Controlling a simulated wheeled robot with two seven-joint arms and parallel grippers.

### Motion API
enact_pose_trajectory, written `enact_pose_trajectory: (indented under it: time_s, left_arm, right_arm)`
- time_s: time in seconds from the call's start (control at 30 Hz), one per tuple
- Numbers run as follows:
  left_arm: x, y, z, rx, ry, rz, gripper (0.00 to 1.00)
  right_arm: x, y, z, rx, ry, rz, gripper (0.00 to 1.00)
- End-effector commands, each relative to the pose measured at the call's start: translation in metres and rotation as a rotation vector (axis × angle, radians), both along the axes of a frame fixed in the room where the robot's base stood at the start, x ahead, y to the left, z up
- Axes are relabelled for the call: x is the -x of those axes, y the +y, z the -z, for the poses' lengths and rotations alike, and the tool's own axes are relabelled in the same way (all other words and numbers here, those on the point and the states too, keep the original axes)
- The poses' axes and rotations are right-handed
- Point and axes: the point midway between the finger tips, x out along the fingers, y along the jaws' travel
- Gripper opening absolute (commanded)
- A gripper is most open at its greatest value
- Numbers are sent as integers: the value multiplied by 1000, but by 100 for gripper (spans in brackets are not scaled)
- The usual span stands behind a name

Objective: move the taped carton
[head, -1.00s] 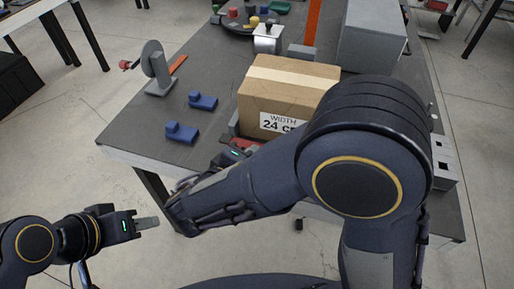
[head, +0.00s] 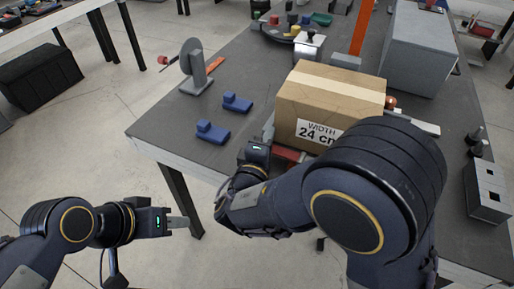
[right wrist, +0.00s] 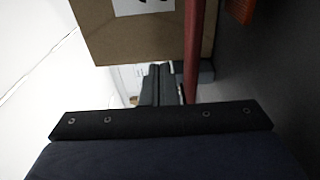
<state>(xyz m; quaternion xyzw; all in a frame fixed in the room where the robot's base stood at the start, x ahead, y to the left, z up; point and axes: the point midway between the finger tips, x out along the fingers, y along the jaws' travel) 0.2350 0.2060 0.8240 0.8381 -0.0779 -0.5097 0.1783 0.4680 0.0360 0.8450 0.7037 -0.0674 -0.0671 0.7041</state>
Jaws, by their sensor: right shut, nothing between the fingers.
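The taped carton (head: 330,98) is a brown box with a pale tape strip and a label reading "WIDTH 24 cm". It stands upright near the table's front edge. Its lower right is hidden behind my right arm. My right gripper (head: 267,132) is at the carton's front left corner. In the right wrist view, its fingers (right wrist: 165,86) are together and empty, just off the carton (right wrist: 140,40); I cannot tell whether they touch it. A red bar (right wrist: 193,50) runs beside them. My left gripper (head: 178,222) hangs empty off the table, its finger gap unclear.
A grey slotted block (head: 486,190) is at right.

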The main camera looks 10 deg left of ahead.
Motion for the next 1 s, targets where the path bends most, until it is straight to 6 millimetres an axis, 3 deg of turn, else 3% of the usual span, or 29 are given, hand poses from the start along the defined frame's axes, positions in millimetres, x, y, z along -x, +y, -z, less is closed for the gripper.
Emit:
enact_pose_trajectory:
  time_s: [0.2, 0.57, 0.8, 1.0]
  left_arm:
    - [0, 0, -1, 0, 0, 0, 36]
    - [0, 0, 0, 0, 0, 0, 36]
    - [0, 0, 22, 0, 0, 0, 36]
    - [0, 0, 21, 0, 0, 0, 36]
  right_arm:
    - [-10, -15, 0, 0, 0, 0, 0]
    - [-11, -17, 0, 0, 1, 0, 0]
    - [-18, -28, 5, -5, 0, 2, 0]
    - [-20, -32, 0, 0, 1, 4, 0]
